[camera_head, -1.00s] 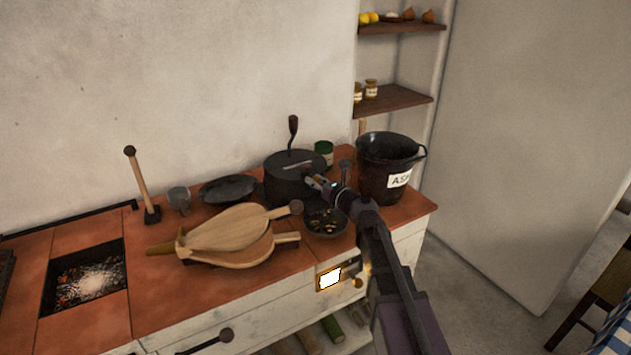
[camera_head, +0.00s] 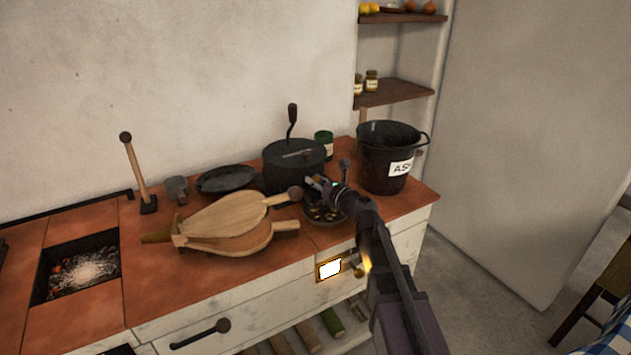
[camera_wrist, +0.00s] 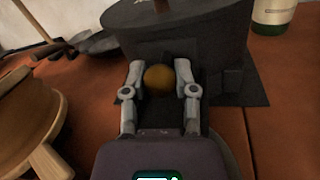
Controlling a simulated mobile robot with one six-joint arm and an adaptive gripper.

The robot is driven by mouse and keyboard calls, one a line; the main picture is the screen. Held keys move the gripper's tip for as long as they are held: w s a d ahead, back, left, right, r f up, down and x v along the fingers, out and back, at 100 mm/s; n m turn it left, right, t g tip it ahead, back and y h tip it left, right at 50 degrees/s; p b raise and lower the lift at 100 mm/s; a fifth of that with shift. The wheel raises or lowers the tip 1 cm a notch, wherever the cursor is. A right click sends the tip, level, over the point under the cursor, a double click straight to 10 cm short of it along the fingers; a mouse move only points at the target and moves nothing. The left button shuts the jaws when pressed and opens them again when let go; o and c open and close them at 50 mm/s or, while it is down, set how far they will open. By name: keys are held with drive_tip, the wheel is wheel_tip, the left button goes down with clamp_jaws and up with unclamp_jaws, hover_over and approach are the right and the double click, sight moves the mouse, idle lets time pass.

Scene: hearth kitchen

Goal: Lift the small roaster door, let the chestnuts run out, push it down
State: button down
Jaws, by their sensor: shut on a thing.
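The roaster (camera_head: 287,178) is a dark drum with a crank handle (camera_head: 292,122), standing upright on the tiled counter. It also fills the top middle of the wrist view (camera_wrist: 190,35). My gripper (camera_head: 314,183) is at the roaster's front side. In the wrist view, its two fingers (camera_wrist: 160,82) are shut on a round brown-gold knob (camera_wrist: 160,79), the door's knob. The door itself is mostly hidden behind the knob and fingers. A dark bowl (camera_head: 309,222) with several brownish chestnuts (camera_head: 324,214) sits below my gripper, partly covered by my arm.
Wooden bellows (camera_head: 225,225) lie close on the left. A black ash bucket (camera_head: 386,165) stands close on the right. A green tin (camera_head: 324,143) is behind the roaster, and a dark lid or pan (camera_head: 226,179) lies to its left. The open ember pit (camera_head: 78,268) is far left.

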drive_tip(key=shift+c, duration=1.9)
unclamp_jaws()
drive_tip(key=shift+f, duration=0.15)
drive_tip(key=shift+v, duration=5.95)
drive_tip(key=shift+s, duration=0.1)
